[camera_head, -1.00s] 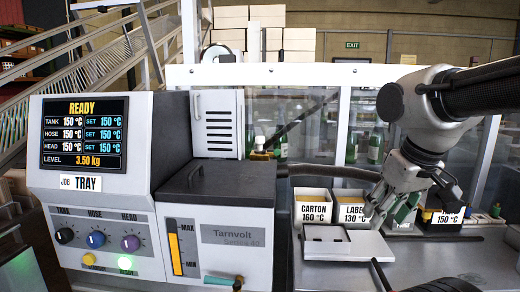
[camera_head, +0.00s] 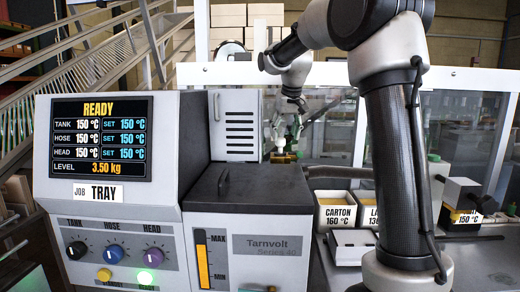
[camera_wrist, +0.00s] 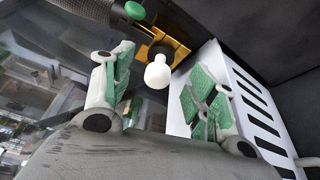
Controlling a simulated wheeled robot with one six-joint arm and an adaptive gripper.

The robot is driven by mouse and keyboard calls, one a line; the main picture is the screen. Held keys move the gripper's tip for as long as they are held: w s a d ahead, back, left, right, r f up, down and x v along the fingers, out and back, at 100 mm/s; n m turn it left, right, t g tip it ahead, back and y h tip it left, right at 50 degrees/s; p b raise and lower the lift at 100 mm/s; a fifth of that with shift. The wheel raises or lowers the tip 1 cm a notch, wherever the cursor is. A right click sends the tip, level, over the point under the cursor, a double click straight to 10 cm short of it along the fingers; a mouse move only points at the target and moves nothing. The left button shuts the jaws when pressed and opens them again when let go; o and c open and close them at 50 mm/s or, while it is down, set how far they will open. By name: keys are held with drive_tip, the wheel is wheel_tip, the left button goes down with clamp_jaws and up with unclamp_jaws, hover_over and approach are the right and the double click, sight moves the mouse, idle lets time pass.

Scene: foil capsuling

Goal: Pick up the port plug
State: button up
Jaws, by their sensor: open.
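A white rounded knob, which looks like the port plug (camera_wrist: 158,73), sits at a brass-coloured fitting (camera_wrist: 167,47) in the wrist view. My gripper (camera_wrist: 165,88) is open, with its green-padded fingers on either side of the plug. The plug appears between the fingers, and I see no contact. In the head view my gripper (camera_head: 285,132) hangs just above the brass fitting (camera_head: 284,157) behind the machine's dark tank lid. There the plug is too small and covered to make out.
The glue machine (camera_head: 120,220) fills the left, with a white slotted panel (camera_head: 240,125) close beside my gripper. A dark hose (camera_head: 340,172) runs right from the fitting. A carton bin (camera_head: 337,212) and other labelled bins stand on the right bench. Clear panels stand behind.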

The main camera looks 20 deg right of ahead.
sight(281, 139)
drive_tip(key=shift+w+a+r, duration=0.1)
drive_tip(key=shift+w+r, duration=0.1)
drive_tip(key=shift+r, duration=0.3)
drive_tip(key=shift+w+a+r, duration=0.1)
drive_tip(key=shift+w+r, duration=0.1)
drive_tip(key=shift+r, duration=0.25)
drive_tip(key=shift+x, duration=1.05)
drive_tip(key=x, duration=0.5)
drive_tip(key=shift+w+f, duration=0.25)
drive_tip(key=shift+w, duration=0.15)
drive_tip(key=shift+d, duration=0.1)
drive_tip(key=c, duration=1.2)
